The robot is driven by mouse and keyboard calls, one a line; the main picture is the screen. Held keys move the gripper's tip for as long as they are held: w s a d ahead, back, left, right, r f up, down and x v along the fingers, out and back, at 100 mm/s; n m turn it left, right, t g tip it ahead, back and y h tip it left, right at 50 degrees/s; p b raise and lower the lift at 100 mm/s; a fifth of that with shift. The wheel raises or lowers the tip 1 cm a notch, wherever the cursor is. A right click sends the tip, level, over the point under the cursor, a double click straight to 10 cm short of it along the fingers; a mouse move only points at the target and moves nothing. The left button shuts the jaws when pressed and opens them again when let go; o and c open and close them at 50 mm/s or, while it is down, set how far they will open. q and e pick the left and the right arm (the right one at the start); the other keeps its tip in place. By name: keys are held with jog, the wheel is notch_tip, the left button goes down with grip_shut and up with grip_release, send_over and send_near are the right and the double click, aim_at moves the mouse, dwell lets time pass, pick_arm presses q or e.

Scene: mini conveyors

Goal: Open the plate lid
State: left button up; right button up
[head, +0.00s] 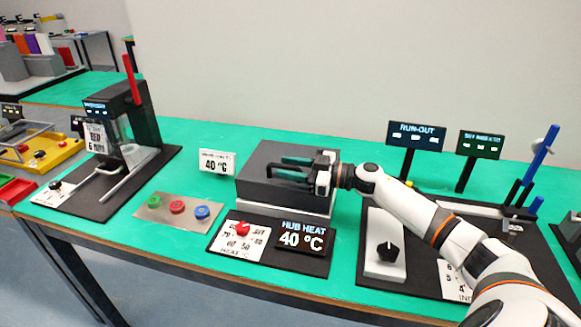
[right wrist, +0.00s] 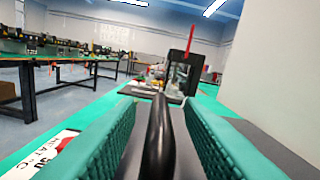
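The plate is a dark grey box (head: 262,195) in the middle of the green bench in the head view, on a pale base. Its flat lid (head: 262,158) lies level and closed on top. My right gripper (head: 281,167) reaches in from the right, low over the lid, with its teal fingers pointing left. In the right wrist view a black bar handle (right wrist: 159,140) stands between the two fingers (right wrist: 165,103). The fingers are apart, with a narrow gap on each side of the bar. My left gripper is in neither view.
A "HUB HEAT 40 °C" display (head: 301,238) and a red knob (head: 243,228) stand in front of the box. A small 40 °C sign (head: 217,162) is to its left, with a button panel (head: 178,208) nearby. A black press-like stand (head: 140,115) is farther left.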

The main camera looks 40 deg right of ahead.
jog(key=shift+c, duration=0.5)
grip_shut()
